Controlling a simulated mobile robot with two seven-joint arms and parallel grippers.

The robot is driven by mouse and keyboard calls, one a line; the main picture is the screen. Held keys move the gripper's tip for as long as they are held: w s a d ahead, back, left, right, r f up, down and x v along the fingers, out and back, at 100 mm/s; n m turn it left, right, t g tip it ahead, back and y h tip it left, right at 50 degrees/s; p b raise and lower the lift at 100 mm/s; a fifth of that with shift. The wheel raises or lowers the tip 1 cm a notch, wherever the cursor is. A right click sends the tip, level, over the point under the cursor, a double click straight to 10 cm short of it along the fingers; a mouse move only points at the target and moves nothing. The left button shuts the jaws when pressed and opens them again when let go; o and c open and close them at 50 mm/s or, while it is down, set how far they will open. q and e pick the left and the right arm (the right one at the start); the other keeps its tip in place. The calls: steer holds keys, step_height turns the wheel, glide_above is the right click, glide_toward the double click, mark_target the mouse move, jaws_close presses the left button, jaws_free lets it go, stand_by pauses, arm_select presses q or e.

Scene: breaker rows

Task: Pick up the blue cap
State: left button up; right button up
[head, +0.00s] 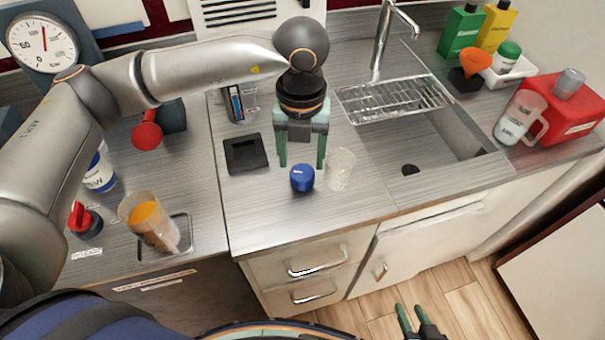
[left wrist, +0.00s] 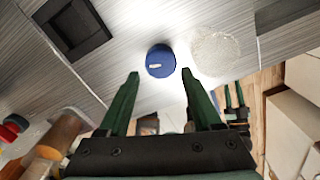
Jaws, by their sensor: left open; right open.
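The blue cap (head: 302,178) stands on the grey counter, with a small white mark on it. My left gripper (head: 301,165) is open, pointing down just behind and above the cap in the head view. In the left wrist view the cap (left wrist: 160,61) lies just beyond the two green fingertips (left wrist: 160,72), roughly between their lines, with nothing held. My right gripper (head: 418,318) is open and empty, low over the wooden floor at the bottom of the head view. It also shows in the left wrist view (left wrist: 233,103).
A clear glass (head: 340,169) stands close to the right of the cap. A black square tray (head: 246,154) lies to the left. The sink (head: 440,138) with a wire rack (head: 396,98) is to the right. The counter in front of the cap is clear.

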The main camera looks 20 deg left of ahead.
mark_target(302, 175)
arm_select(q)
step_height(302, 175, down, 5)
steer(key=shift+s+f+p, duration=0.15)
steer(key=shift+p, duration=0.2)
steer(key=shift+d, duration=0.1)
steer(key=c, duration=1)
